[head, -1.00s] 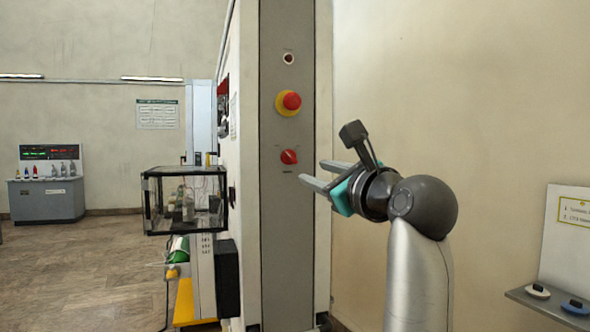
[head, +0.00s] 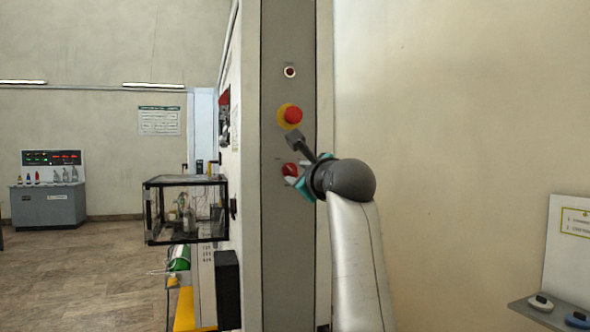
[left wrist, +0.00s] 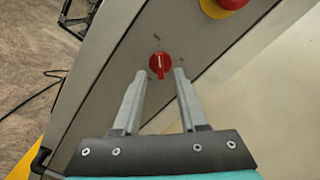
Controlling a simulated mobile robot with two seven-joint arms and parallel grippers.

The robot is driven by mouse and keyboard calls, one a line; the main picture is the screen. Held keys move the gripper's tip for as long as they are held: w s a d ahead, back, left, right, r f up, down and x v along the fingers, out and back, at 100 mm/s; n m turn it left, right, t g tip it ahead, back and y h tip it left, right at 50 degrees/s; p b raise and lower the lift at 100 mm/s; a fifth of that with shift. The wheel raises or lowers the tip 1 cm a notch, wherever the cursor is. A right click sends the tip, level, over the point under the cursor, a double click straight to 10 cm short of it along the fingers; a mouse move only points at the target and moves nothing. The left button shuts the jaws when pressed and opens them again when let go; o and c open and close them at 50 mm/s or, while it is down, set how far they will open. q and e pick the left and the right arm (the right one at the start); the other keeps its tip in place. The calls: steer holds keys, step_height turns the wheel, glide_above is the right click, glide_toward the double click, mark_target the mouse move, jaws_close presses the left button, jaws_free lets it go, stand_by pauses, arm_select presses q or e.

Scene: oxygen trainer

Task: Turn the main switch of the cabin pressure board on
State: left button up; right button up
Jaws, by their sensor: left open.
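The main switch is a red rotary knob (head: 290,169) on the narrow grey end panel (head: 288,240) of the board. In the head view my left gripper (head: 294,181) is in front of it and partly covers it. In the left wrist view the red knob (left wrist: 160,66) shows whole, with a pale line on its grip. The fingers of my left gripper (left wrist: 160,76) are open, with the knob between and just beyond their tips. No contact shows. My right gripper is not in view.
A small round lamp (head: 290,72) is higher up. A glass case (head: 185,210) stands left of the board. A shelf (head: 550,312) is at right.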

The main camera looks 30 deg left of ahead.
mark_target(291, 170)
arm_select(q)
steer(key=shift+x, duration=1.4)
jaws_close()
